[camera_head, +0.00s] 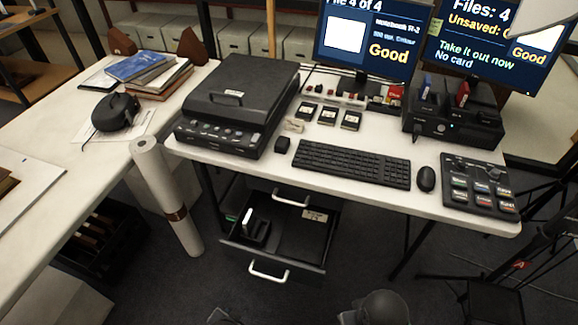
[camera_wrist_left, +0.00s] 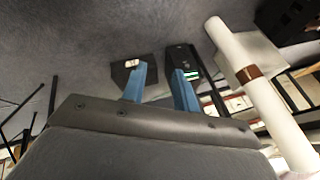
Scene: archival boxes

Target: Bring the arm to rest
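My left gripper (camera_wrist_left: 160,72) shows in the left wrist view with its two blue fingers apart. Nothing is between them; floor and dark objects show beyond. In the head view I cannot make out the left gripper. A dark grey rounded part (camera_head: 380,308), which I cannot identify for sure, shows at the bottom edge. My right gripper is in neither view.
An open drawer (camera_head: 318,262) juts out under the white desk (camera_head: 385,188). A paper roll (camera_head: 165,195) with a brown band stands left of it and shows in the wrist view (camera_wrist_left: 262,95). A scanner (camera_head: 240,95), keyboard (camera_head: 352,163) and button panel (camera_head: 478,188) occupy the desk.

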